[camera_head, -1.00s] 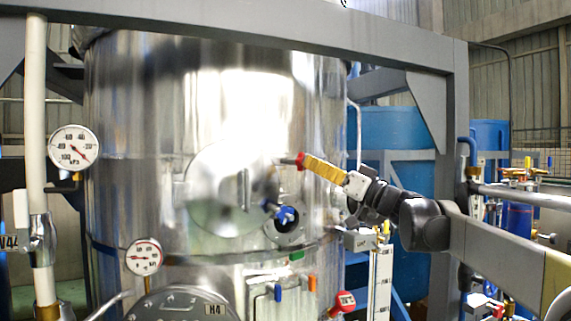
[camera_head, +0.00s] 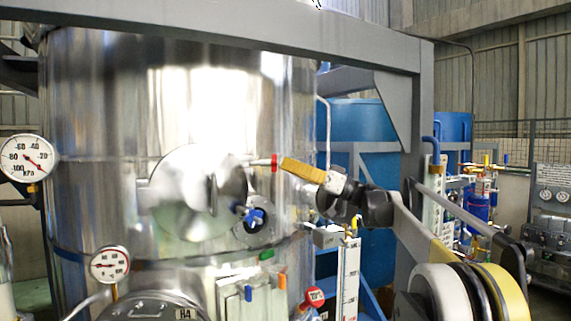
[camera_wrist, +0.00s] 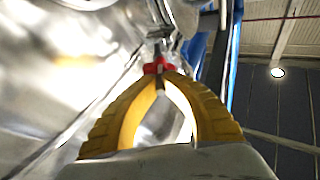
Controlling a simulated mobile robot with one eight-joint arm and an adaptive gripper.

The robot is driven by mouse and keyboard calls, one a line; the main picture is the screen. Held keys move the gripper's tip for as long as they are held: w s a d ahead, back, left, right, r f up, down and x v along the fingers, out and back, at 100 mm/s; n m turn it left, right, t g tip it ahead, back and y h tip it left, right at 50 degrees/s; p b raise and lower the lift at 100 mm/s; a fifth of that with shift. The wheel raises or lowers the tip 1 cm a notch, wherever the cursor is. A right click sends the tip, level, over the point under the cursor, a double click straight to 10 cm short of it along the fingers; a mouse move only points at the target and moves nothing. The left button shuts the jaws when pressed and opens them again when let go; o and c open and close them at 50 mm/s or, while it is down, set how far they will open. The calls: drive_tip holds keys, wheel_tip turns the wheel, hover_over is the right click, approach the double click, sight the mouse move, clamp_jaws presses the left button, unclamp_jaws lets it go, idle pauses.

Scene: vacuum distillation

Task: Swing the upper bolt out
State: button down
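The upper bolt (camera_head: 262,162) is a thin metal rod with a red end, pointing right from the edge of the round steel hatch (camera_head: 182,208) on the vessel. My gripper (camera_head: 281,163), with yellow fingers, is at this red end from the right. In the wrist view, its fingertips (camera_wrist: 163,73) close together around the red end (camera_wrist: 158,65), and the fingers bow apart behind it. The hatch stands tilted away from the round port (camera_head: 253,236). A blue-ended lower bolt (camera_head: 253,216) sits in front of that port.
The shiny vessel (camera_head: 110,120) fills the left and middle. A grey frame beam (camera_head: 230,38) crosses above, with a post (camera_head: 426,120) to the right. A gauge (camera_head: 109,265) and a level scale (camera_head: 348,275) stand below. Blue tanks (camera_head: 362,122) are behind.

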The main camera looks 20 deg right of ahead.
drive_tip(key=shift+r, duration=0.1)
drive_tip(key=c, duration=1.7)
unclamp_jaws()
drive_tip(key=shift+o, duration=1.1)
drive_tip(key=shift+s+a, duration=0.15)
drive_tip(key=shift+d, duration=0.35)
drive_tip(key=v, duration=1.1)
drive_tip(key=shift+s, duration=0.2)
drive_tip(key=shift+d, duration=0.15)
